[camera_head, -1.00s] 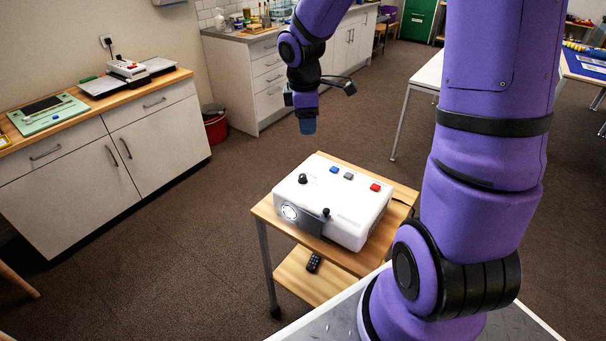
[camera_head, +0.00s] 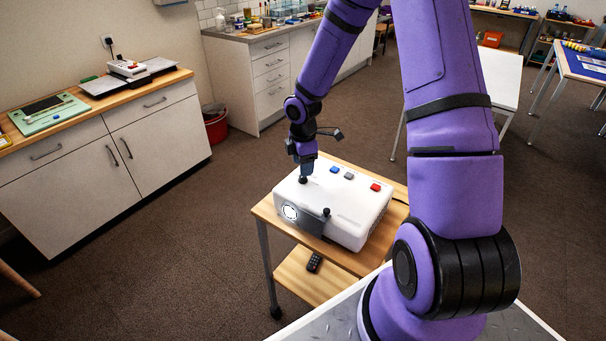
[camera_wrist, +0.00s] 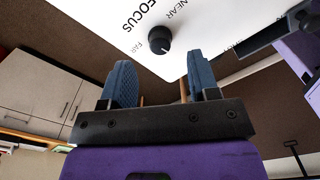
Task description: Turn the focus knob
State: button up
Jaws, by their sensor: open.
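The focus knob (camera_wrist: 159,39) is a round black knob with a white pointer line, on the white top of the projector, beside the printed words FOCUS, NEAR and FAR in the wrist view. My gripper (camera_head: 306,172) is just above the knob in the head view. In the wrist view my gripper (camera_wrist: 155,75) is open, with blue fingers apart and nothing between them. The knob appears beyond the fingertips.
The projector stands on a small wooden cart (camera_head: 264,212). Blue (camera_head: 334,169), grey (camera_head: 349,175) and red (camera_head: 375,187) buttons and a small black lever (camera_head: 326,212) are on its top. A remote (camera_head: 314,262) lies on the lower shelf. Floor around the cart is clear.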

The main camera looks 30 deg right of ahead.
jog(key=shift+f, duration=2.15)
